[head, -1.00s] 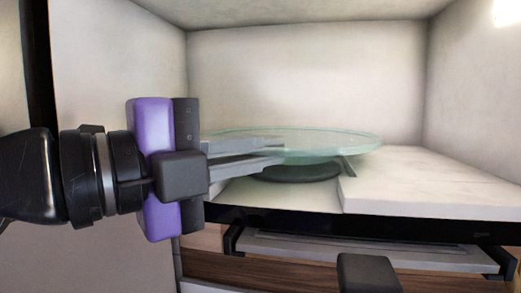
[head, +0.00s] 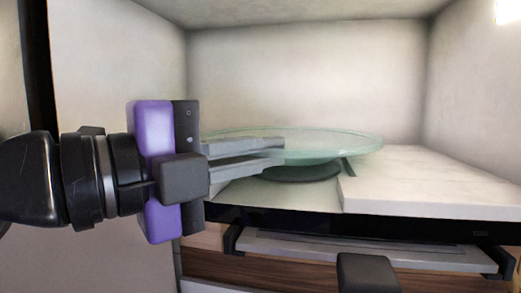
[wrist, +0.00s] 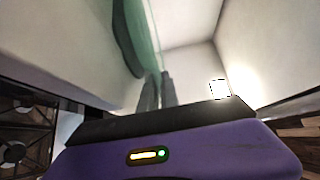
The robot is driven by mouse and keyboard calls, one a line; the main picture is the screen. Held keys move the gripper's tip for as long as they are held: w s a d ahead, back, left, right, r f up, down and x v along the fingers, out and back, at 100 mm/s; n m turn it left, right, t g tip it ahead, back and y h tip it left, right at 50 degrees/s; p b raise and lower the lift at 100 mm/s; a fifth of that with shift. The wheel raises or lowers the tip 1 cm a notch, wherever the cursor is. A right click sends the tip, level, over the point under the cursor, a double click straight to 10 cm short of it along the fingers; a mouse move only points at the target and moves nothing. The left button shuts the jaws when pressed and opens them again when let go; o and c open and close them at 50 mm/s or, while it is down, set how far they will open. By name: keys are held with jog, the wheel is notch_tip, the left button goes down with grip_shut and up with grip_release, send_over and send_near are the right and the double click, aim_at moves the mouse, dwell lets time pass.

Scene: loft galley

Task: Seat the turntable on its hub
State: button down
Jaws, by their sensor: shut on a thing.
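The turntable is a round, clear greenish glass plate (head: 335,148), level in the head view inside a white-walled recess. My gripper (head: 282,150) comes in from the left and is shut on the plate's near left edge. The plate also shows edge-on in the wrist view (wrist: 143,35), running up from between the fingers (wrist: 157,88). A dark round shape (head: 302,173) lies beneath the plate on the recess floor; it may be the plate's shadow or a base. I cannot make out the hub, or whether the plate touches anything below.
A white marble-like slab (head: 430,180) covers the right part of the floor. A dark front edge (head: 400,219) runs below it, with a grey handle bar (head: 370,250) and wooden panel underneath. Walls close in left, right and behind. A dark hob-like grate (wrist: 22,125) shows in the wrist view.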

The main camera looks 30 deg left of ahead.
jog(key=shift+f, duration=0.45)
dwell(1.3)
jog(key=c, duration=1.6)
grip_release()
jog(key=shift+o, duration=0.4)
jog(key=shift+f, duration=0.1)
jog(key=shift+f+b, duration=0.2)
jog(key=shift+b, duration=0.1)
jog(key=shift+s, duration=0.1)
jog(key=b+v, duration=0.2)
jog(key=v, duration=0.5)
jog(key=shift+s+a+r, duration=0.2)
jog(key=shift+s+r, duration=0.1)
